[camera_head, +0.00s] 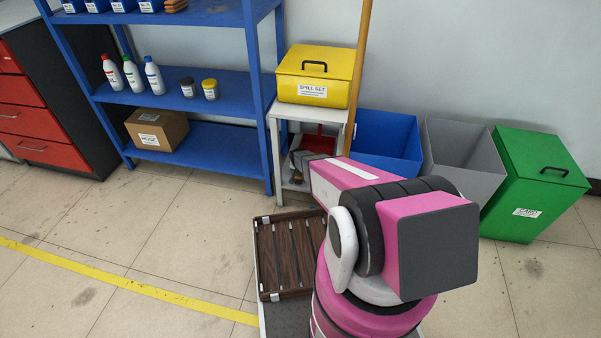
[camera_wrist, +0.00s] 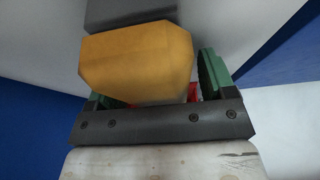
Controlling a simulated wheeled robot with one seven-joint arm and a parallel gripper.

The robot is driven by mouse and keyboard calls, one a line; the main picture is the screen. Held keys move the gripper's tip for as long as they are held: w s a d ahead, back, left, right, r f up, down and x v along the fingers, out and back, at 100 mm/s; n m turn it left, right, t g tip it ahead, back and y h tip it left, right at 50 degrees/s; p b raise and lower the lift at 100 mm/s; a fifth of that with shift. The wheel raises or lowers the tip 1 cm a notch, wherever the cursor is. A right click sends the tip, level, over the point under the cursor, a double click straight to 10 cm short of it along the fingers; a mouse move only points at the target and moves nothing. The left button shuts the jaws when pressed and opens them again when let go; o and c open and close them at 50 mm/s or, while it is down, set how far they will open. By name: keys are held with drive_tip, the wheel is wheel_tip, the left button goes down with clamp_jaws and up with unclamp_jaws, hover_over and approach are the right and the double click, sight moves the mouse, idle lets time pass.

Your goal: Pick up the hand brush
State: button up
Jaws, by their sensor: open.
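In the wrist view, an orange-tan block (camera_wrist: 135,60) that looks like part of the hand brush fills the space in front of my gripper (camera_wrist: 152,88). A dark grey piece shows beyond it at the top edge. My gripper's green fingers stand apart on either side of the block, the left one mostly hidden. Whether they touch it I cannot tell. In the head view, my gripper (camera_head: 297,172) reaches into the small white stand below the yellow box. The brush cannot be made out clearly there. A red dustpan (camera_head: 320,143) stands just behind.
The white stand (camera_head: 281,150) carries a yellow spill-set box (camera_head: 315,77). A wooden pole (camera_head: 361,50) leans in front of it. Blue (camera_head: 386,142), grey (camera_head: 462,150) and green (camera_head: 535,185) bins stand at the right, blue shelving (camera_head: 222,138) at the left. The floor at left is clear.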

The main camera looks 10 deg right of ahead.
drive_tip(key=c, duration=1.1)
drive_tip(key=shift+o, duration=0.2)
drive_tip(key=shift+r, duration=0.1)
wheel_tip(320, 180, up, 10)
drive_tip(key=shift+o, duration=0.7)
